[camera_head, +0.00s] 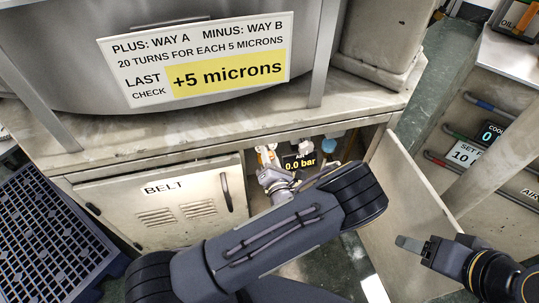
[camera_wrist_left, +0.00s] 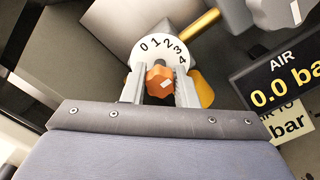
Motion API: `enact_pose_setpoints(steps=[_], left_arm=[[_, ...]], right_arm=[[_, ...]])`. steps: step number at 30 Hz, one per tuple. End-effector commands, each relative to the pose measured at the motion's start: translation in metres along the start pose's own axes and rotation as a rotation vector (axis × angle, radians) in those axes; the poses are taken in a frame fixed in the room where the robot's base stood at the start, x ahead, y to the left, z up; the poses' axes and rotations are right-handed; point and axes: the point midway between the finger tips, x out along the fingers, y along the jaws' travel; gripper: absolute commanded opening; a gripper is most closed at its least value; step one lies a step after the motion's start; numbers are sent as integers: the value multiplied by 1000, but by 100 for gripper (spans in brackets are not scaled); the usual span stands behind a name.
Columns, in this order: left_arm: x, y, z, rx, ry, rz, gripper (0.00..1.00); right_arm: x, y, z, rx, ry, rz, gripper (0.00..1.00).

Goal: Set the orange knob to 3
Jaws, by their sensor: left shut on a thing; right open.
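The orange knob (camera_wrist_left: 159,80) sits in front of a white dial plate (camera_wrist_left: 150,47) numbered 0 to 4 in the left wrist view. My left gripper (camera_wrist_left: 160,88) is shut on the knob, with one finger on each side. A pale mark shows on the knob's face, but I cannot tell which number it points to. In the head view my left gripper (camera_head: 270,175) reaches into the open cabinet bay, and my forearm hides much of the bay. My right gripper (camera_head: 421,247) is open and empty by the open cabinet door (camera_head: 405,195).
An air display (camera_head: 300,163) reading 0.0 bar stands right of the dial; it also shows in the left wrist view (camera_wrist_left: 285,85). A blue knob (camera_head: 328,146) is further right. The shut BELT door (camera_head: 160,205) is on the left. A blue crate (camera_head: 50,230) stands on the floor.

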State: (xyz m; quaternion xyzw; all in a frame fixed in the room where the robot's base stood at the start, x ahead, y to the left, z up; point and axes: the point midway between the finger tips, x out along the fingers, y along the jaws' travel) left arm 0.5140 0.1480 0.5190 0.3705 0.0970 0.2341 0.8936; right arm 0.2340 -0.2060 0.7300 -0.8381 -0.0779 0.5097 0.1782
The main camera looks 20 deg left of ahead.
Motion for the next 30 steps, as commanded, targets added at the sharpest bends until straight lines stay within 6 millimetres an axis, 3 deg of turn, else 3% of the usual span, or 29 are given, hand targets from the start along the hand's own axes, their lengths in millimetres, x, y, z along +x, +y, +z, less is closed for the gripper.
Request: enact_pose_setpoints(steps=[8, 9, 14, 23, 30], left_arm=[[-1, -1, -1, 1, 2, -3, 4], [-1, -1, -1, 1, 2, -3, 29], [-1, -1, -1, 0, 1, -2, 48], [-2, 0, 0, 0, 0, -2, 48], [-36, 0, 1, 1, -1, -5, 48]], right_arm=[[0, 0, 0, 0, 0, 0, 62], [0, 0, 0, 0, 0, 0, 62], [0, 0, 0, 0, 0, 0, 62], [0, 0, 0, 0, 0, 0, 62], [-7, -3, -3, 0, 0, 0, 62]])
